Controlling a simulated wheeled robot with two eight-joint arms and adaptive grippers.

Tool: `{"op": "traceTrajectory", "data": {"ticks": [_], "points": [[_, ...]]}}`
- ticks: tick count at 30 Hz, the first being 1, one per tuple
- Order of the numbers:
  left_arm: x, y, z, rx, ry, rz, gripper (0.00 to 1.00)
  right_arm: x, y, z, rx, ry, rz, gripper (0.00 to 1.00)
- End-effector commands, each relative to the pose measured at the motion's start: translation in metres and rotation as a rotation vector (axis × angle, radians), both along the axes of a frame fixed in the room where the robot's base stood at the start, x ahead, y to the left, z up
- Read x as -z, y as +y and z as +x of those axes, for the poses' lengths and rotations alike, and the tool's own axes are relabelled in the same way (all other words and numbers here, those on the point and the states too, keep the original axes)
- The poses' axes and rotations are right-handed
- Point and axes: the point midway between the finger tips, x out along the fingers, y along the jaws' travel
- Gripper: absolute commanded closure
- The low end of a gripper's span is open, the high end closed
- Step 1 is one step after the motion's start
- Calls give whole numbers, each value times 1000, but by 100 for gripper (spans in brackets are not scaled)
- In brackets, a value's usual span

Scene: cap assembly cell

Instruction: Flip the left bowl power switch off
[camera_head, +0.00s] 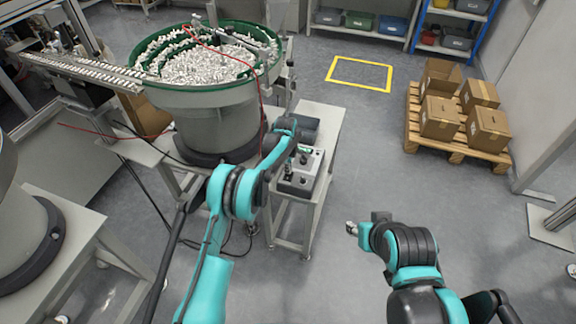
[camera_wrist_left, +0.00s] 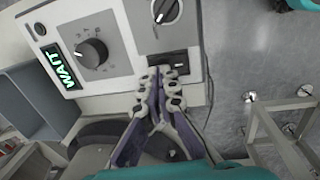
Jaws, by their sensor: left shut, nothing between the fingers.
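A grey control box (camera_head: 303,172) stands on a small light table beside the large feeder bowl with a green rim (camera_head: 205,62). My right gripper (camera_head: 352,228) hangs over the floor, finger gap unclear.
A second bowl's grey base (camera_head: 25,225) shows at the left edge. A pallet (camera_head: 455,148) with cardboard boxes stands at the right. A yellow floor square (camera_head: 360,74) is empty. The floor between the table (camera_head: 325,125) and pallet is clear.

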Motion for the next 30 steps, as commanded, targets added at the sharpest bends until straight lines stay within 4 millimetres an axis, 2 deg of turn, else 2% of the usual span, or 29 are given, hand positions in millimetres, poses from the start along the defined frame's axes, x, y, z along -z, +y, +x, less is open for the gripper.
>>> {"op": "traceTrajectory", "data": {"ticks": [12,16,30], "points": [[4,0,0,0,0,0,100,1,0,0,0,0,0,60],[15,0,0,0,0,0,100,11,0,0,0,0,0,60],[11,2,-6,0,0,0,100,8,0,0,0,0,0,60]]}}
